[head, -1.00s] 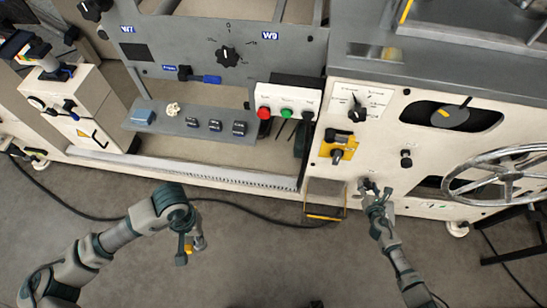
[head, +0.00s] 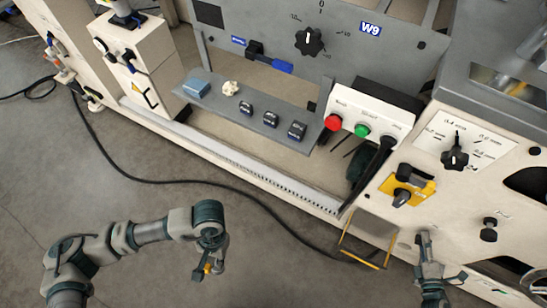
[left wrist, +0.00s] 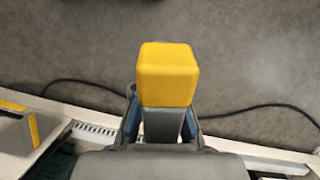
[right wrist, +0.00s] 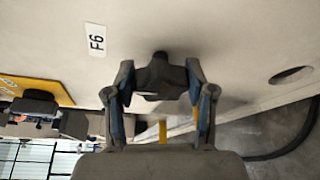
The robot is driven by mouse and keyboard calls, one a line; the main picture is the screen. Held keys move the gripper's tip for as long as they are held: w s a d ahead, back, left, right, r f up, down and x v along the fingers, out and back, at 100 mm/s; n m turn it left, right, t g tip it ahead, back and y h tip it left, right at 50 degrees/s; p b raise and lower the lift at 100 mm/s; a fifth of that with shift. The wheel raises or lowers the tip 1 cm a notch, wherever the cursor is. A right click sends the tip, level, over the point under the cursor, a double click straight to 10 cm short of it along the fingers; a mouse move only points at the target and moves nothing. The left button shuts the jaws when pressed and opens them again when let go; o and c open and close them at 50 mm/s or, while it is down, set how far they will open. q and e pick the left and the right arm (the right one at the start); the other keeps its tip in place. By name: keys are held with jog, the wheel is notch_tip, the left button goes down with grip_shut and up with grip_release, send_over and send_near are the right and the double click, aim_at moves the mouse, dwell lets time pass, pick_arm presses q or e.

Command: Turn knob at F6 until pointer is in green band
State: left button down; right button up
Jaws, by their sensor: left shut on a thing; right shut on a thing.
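In the right wrist view a black knob (right wrist: 158,72) stands out of the cream panel beside a white label F6 (right wrist: 97,41). My right gripper (right wrist: 161,84) has its fingers on either side of this knob and is shut on it. In the head view my right gripper (head: 422,238) is at the panel's lower part and hides the knob. My left gripper (head: 204,268) is shut on a small yellow-ended piece (left wrist: 167,73), held over the floor away from the machine. I see no green band; a dark window (head: 530,185) at the right edge is cut off.
Near my right gripper are a yellow-plated switch (head: 402,195), a dial knob (head: 455,157), another black knob (head: 489,230) and a yellow-edged frame (head: 365,250). A box with red and green buttons (head: 362,130) stands left of them. A cable (head: 200,181) crosses otherwise open floor.

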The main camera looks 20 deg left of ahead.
pick_arm(q)
jog(key=shift+b+x, duration=0.35)
jog(key=shift+x, duration=0.65)
pick_arm(e)
jog(key=m, duration=0.1)
jog(key=f+m+t, duration=0.1)
jog(key=shift+s+d+m, duration=0.15)
jog(key=shift+s+m, duration=0.05)
jog(key=shift+m, duration=0.1)
pick_arm(q)
jog(key=shift+f, duration=0.1)
pick_arm(e)
jog(key=shift+m+t+y, duration=0.3)
jog(key=shift+m+t, duration=0.2)
jog(key=shift+m, duration=0.7)
jog(key=shift+f+m+t, duration=0.15)
jog(key=shift+m+t, duration=0.35)
jog(key=shift+m, duration=1.1)
jog(key=o, duration=1.2)
jog(key=shift+c, duration=0.2)
pick_arm(q)
jog(key=shift+w+d, duration=0.1)
pick_arm(e)
jog(key=shift+w, duration=0.1)
jog(key=s+d+f, duration=0.1)
jog(key=s, duration=1)
jog(key=shift+s+d+f, duration=0.25)
jog(key=shift+s+f, duration=0.15)
